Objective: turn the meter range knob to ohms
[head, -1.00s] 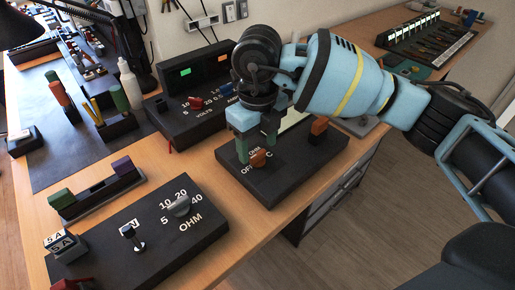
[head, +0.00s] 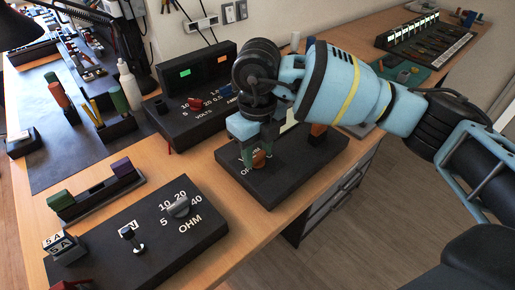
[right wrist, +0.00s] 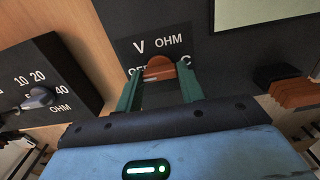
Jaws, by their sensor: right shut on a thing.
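The meter (head: 225,178) is a dark box on the wooden bench, with a pale display partly hidden behind my right gripper. Its orange range knob (right wrist: 159,69) has white labels around it: V at upper left, OHM (right wrist: 168,40) at upper right, a partly covered OFF at left and C at lower right, as the right wrist view shows. My right gripper (head: 260,157) has its green fingers on either side of the knob and is shut on it. I cannot clearly tell which label the knob points at. My left gripper is not in view.
Another orange piece (head: 318,132) stands at the meter's right. A rack (head: 95,195) holding green and purple blocks is at left.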

